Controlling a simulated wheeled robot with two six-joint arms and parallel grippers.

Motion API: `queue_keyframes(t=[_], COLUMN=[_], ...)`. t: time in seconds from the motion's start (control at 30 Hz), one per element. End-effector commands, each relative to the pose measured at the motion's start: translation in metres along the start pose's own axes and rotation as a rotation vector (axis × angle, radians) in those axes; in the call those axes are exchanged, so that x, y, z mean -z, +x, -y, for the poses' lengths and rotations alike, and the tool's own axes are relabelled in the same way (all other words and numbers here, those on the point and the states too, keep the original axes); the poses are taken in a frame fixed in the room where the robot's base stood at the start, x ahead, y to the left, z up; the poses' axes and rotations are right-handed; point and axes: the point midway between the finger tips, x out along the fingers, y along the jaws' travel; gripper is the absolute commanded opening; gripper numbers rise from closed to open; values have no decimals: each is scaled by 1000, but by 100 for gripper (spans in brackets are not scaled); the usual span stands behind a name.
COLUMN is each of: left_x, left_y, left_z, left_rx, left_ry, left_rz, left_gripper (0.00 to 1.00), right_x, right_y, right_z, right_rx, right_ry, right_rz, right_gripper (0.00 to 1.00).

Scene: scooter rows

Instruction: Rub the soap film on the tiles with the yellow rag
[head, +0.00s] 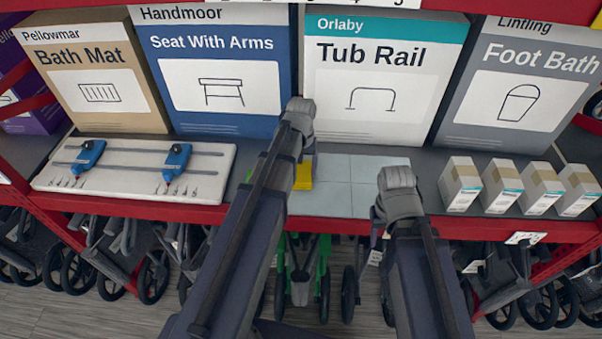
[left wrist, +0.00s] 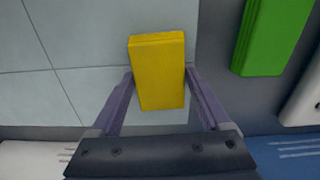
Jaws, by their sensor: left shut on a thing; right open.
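The yellow rag (head: 304,176) is a block-like yellow piece at the left end of the pale grey-blue tiles (head: 340,196). My left gripper (head: 309,162) is shut on it; in the left wrist view the rag (left wrist: 158,72) sits between both fingers. The rag is over the edge part of the tiles (left wrist: 40,95); I cannot tell whether it touches them. I cannot make out the soap film clearly on the tiles. My left arm hides part of the tiles' left side. My right gripper (head: 397,182) is open and empty near the tiles' right front corner.
A green block (left wrist: 272,35) lies beside the tiles. A white board (head: 135,170) with two blue sliders is at the left. Several small boxes (head: 500,188) stand at the right. Large boxes, including Tub Rail (head: 375,100), line the back. The shelf's red front edge (head: 330,226) is close.

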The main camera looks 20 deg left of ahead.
Motion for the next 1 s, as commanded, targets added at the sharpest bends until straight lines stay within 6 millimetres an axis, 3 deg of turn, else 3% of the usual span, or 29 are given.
queue_keyframes(t=[0.27, 0.7, 1.0], left_x=[4, 2, 2], left_y=[0, -2, -1], left_z=[-2, -33, -37], left_rx=[-1, -1, 0], left_ry=[0, 2, 0], left_rz=[-2, -2, -1], left_gripper=[28, 28, 28], right_x=[0, 0, 0], right_y=[0, -1, -1], right_z=[0, 0, 0], right_rx=[0, 0, 0], right_ry=[0, 0, 0], right_rz=[0, 0, 0], right_gripper=[50, 50, 50])
